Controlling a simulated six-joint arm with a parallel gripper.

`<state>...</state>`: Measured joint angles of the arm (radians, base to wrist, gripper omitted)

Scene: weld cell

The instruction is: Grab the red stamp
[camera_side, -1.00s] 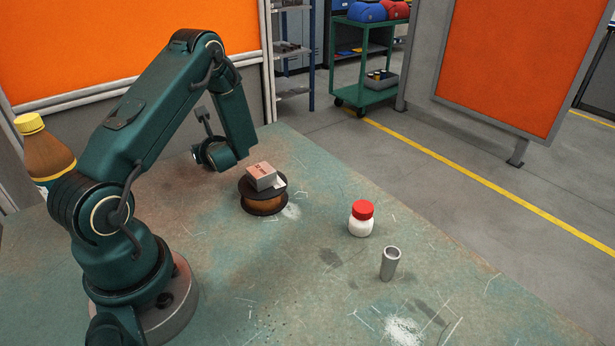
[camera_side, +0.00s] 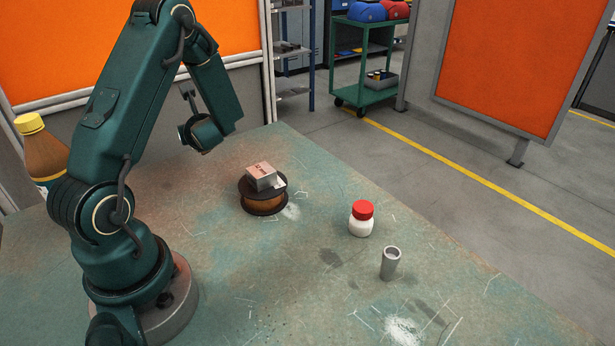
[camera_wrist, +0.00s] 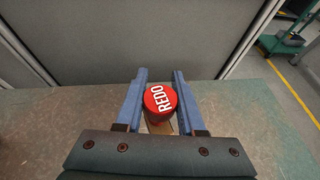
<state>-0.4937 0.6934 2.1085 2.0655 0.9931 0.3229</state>
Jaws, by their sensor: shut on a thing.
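The red stamp (camera_wrist: 160,99) has a round red top with white "REDO" lettering. It sits between the two blue fingers of my gripper (camera_wrist: 159,100) in the wrist view, and the gripper is shut on it. In the side view, the fingers and the stamp are hidden behind my wrist, which is raised above the far left part of the table.
A wire spool (camera_side: 263,197) with a small box (camera_side: 261,177) on top stands mid-table. A white jar with a red lid (camera_side: 361,218) and a metal tube (camera_side: 390,263) stand to the right. A brown bottle (camera_side: 42,152) is at the left. The front table is mostly clear.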

